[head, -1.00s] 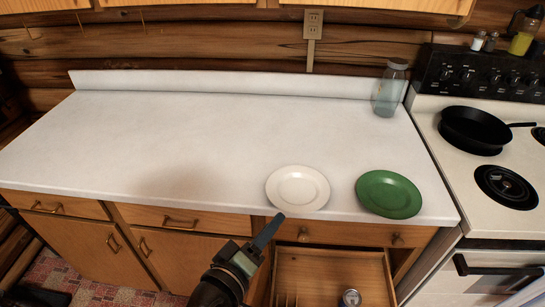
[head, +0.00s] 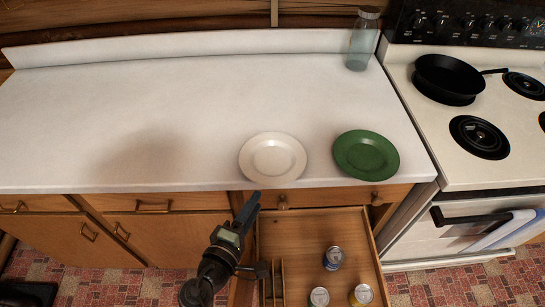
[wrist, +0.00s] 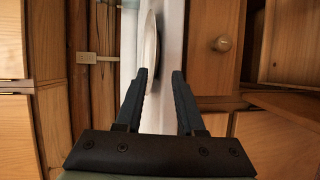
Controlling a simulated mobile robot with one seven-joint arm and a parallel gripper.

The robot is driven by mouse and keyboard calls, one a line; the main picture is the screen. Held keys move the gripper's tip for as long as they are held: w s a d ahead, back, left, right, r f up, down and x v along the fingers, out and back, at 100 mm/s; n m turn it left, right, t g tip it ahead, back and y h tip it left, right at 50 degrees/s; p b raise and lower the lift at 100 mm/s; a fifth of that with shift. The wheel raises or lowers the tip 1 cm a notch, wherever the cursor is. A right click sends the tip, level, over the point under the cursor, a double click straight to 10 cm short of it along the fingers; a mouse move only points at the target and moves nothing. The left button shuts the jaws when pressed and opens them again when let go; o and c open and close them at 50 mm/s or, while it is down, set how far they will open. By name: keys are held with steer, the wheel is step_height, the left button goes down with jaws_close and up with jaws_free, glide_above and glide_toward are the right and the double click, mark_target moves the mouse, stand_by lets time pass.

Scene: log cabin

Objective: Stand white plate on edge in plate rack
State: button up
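The white plate (head: 272,157) lies flat on the counter near its front edge. My gripper (head: 254,197) is at the counter's front edge, just in front of the plate and apart from it in the head view. In the wrist view, the two fingers of my gripper (wrist: 158,76) are spread with nothing held, and the plate (wrist: 150,45) shows nearly edge-on beyond the fingertips. A wooden slatted piece (head: 272,283) stands in the open drawer; it may be the plate rack, but I see only part of it.
A green plate (head: 366,155) lies to the right of the white one. The open drawer (head: 300,225) below holds several cans (head: 333,258). A glass jar (head: 362,42) stands at the back right, beside the stove (head: 480,90) with its pan (head: 447,77). The counter's left side (head: 120,110) is clear.

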mark_target(264, 182)
steer(key=x, duration=0.4)
steer(key=shift+w+a+r+p, duration=0.2)
steer(key=shift+w+p, duration=0.1)
steer(key=shift+w, duration=0.25)
jaws_close()
stand_by(1.0)
